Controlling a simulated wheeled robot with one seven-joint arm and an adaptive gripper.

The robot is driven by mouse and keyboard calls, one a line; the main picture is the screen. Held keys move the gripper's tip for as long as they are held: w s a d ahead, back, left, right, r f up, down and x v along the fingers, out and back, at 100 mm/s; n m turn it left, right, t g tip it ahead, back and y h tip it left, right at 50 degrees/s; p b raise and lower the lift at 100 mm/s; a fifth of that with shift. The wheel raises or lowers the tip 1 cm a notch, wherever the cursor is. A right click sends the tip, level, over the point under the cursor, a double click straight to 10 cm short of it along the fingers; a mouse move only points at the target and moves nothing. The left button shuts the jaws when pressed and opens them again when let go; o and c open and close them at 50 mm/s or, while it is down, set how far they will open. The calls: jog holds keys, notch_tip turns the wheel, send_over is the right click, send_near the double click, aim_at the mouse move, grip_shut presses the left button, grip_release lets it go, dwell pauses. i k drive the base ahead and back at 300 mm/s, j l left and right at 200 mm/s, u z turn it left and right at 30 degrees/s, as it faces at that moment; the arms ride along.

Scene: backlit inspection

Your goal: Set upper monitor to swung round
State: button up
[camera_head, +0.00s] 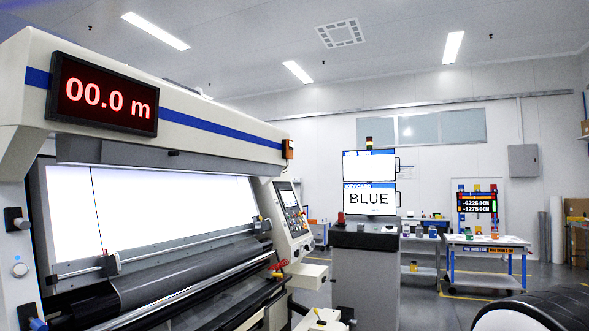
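The upper monitor (369,166) is at the middle right of the head view, on top of a grey pedestal (365,270). Its screen is white and blank below a blue header strip, and it faces me nearly square on. A dark handle (397,164) sticks out at its right edge.
A large inspection machine (150,130) with a lit panel fills the left. A control panel (292,208) stands on its right side, near the pedestal. A workbench (485,242) with small coloured items stands right of the pedestal. Some floor shows between pedestal and workbench.

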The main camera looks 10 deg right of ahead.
aim_at(373, 164)
jog(key=i+l+z, duration=0.55)
jog(key=i+z, duration=0.25)
jog(key=i, duration=0.15)
jog(key=i+z, duration=0.45)
jog(key=i+l+z, duration=0.2)
jog(key=i+z, duration=0.2)
jog(key=i, duration=0.25)
jog(key=i+z, duration=0.4)
jog(key=i, duration=0.3)
jog(key=i+j+z, duration=0.25)
jog(key=i+z, duration=0.15)
jog(key=i, duration=0.25)
jog(key=i+u, duration=0.2)
jog(key=i, duration=0.35)
jog(key=i+l+u, duration=0.15)
jog(key=i, duration=0.4)
jog(key=i+l+u, duration=0.2)
jog(key=i, duration=0.35)
jog(key=i+l+u, duration=0.2)
jog(key=i, duration=0.3)
jog(key=i+j+u, duration=0.25)
jog(key=i+u, duration=0.95)
jog(key=i+l+u, duration=0.2)
jog(key=i+u, duration=0.25)
jog(key=i, duration=0.05)
